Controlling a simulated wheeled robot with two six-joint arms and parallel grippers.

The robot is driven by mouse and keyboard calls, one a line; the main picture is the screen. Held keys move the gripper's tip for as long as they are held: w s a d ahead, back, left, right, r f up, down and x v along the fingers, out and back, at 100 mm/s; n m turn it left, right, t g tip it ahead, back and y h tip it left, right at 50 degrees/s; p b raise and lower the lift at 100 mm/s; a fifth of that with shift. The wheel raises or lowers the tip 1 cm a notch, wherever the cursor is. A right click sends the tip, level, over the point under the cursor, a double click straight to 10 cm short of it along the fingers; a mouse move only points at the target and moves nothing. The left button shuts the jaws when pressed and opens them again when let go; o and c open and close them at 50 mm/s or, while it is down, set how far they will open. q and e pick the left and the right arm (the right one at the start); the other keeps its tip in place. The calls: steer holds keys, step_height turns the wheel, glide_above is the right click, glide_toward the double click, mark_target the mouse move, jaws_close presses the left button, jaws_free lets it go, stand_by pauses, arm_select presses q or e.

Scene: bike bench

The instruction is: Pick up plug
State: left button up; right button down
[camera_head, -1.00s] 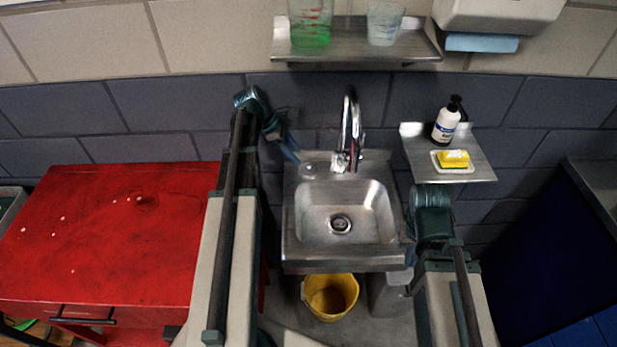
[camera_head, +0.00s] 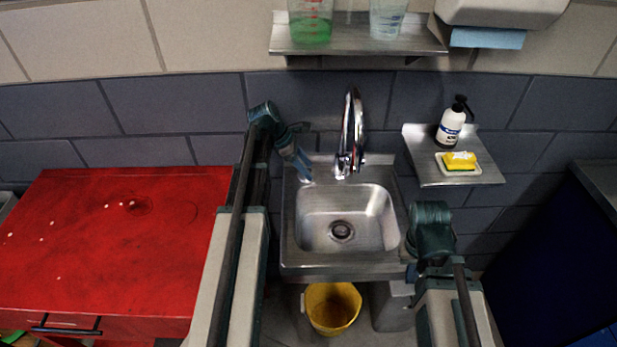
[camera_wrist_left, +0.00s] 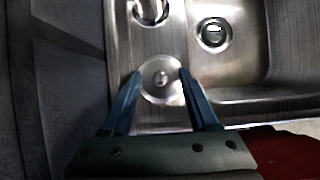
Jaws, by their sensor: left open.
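The plug (camera_wrist_left: 162,80) is a round, flat metal disc with a small knob in its middle. In the left wrist view it lies on the steel ledge of the sink (camera_wrist_left: 220,65), beside the basin. My left gripper (camera_wrist_left: 160,73) is open, with its blue fingertips on either side of the plug in that view. I cannot tell whether they touch it. In the head view my left gripper (camera_head: 304,176) is over the sink's back left corner and hides the plug. My right arm is at the sink's right side, and its gripper is hidden.
The faucet (camera_head: 350,135) stands just right of my left gripper. A red cabinet (camera_head: 100,250) is at the left. A small shelf (camera_head: 475,178) at the right holds a soap bottle (camera_head: 450,128) and a yellow sponge (camera_head: 460,160). A yellow bucket (camera_head: 333,307) is below the sink.

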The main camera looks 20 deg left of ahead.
arm_select(q)
jaws_close()
steer(key=shift+r, duration=0.15)
steer(key=shift+r+p, duration=0.55)
steer(key=shift+p, duration=0.1)
step_height(320, 180, up, 3)
steer(key=p, duration=0.3)
steer(key=s+d, duration=1)
steer(key=s, duration=0.2)
steer(key=shift+d+r+p, duration=0.25)
steer(key=shift+r+p, duration=0.1)
